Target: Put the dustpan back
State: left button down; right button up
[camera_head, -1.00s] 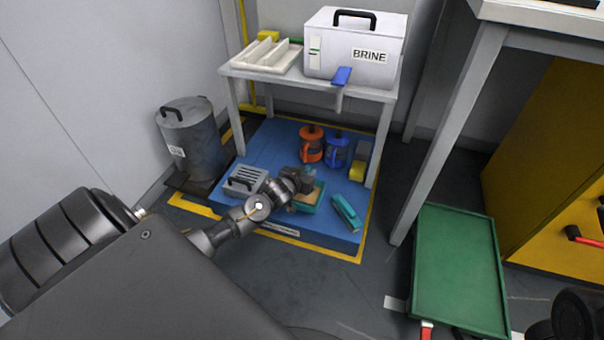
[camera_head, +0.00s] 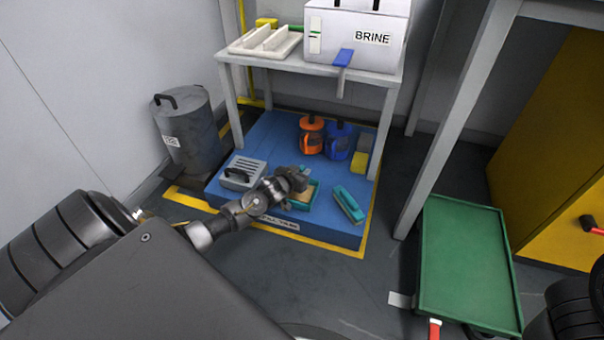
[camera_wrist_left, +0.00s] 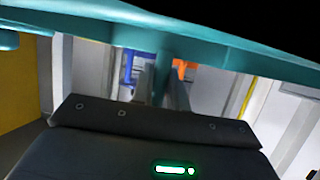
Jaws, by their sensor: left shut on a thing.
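The teal dustpan (camera_head: 303,203) is at the front middle of the blue platform (camera_head: 318,227), with a tan patch inside its pan. My left gripper (camera_head: 297,181) is shut on the dustpan and partly hides it. The left wrist view shows the dustpan's teal underside or rim (camera_wrist_left: 225,52) across the top, with a teal part between my fingers. I cannot tell whether the dustpan touches the platform. A teal brush (camera_head: 348,205) lies to its right. My right gripper is not in view.
Orange (camera_head: 312,135) and blue (camera_head: 338,141) jugs stand behind, beside a yellow block (camera_head: 360,163). A white table (camera_head: 310,65) overhangs the back. A grey bin (camera_head: 186,130) is left; a green tray (camera_head: 463,262) is right.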

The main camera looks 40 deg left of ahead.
pick_arm(q)
jog(key=shift+f, duration=0.2)
jog(key=c, duration=1.4)
grip_release()
